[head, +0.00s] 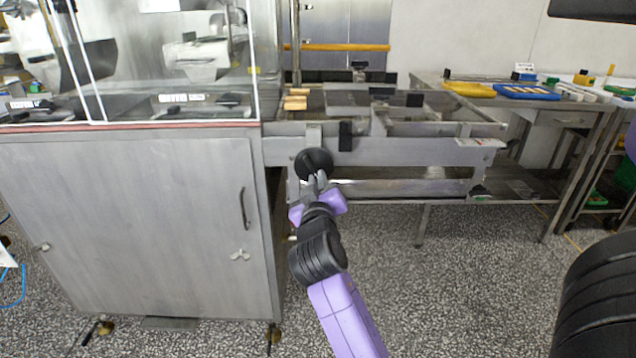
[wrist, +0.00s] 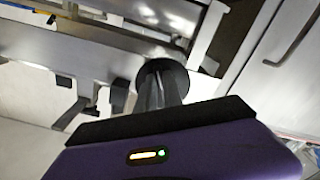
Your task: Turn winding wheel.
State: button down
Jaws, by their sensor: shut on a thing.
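The winding wheel (head: 314,163) is a black round wheel on the front side of the steel conveyor frame, just right of the cabinet. It also shows in the wrist view (wrist: 161,72), right at my fingertips. My gripper (head: 317,180) reaches up to the wheel from below and in front. Its fingers, seen in the wrist view (wrist: 163,92), are shut on the wheel's near part. The fingers cover part of the wheel, so the exact grip on its rim or handle cannot be told.
A steel cabinet (head: 140,220) with a clear hood stands close on the left. The conveyor frame (head: 400,152) runs right from it. A table (head: 560,104) with yellow and blue trays stands further right. The speckled floor in front is clear.

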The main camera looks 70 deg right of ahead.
jog(key=shift+f, duration=0.15)
jog(key=c, duration=1.5)
grip_release()
jog(key=shift+a, duration=0.1)
jog(key=v, duration=0.7)
jog(key=shift+s+a, duration=0.2)
jog(key=shift+a, duration=0.05)
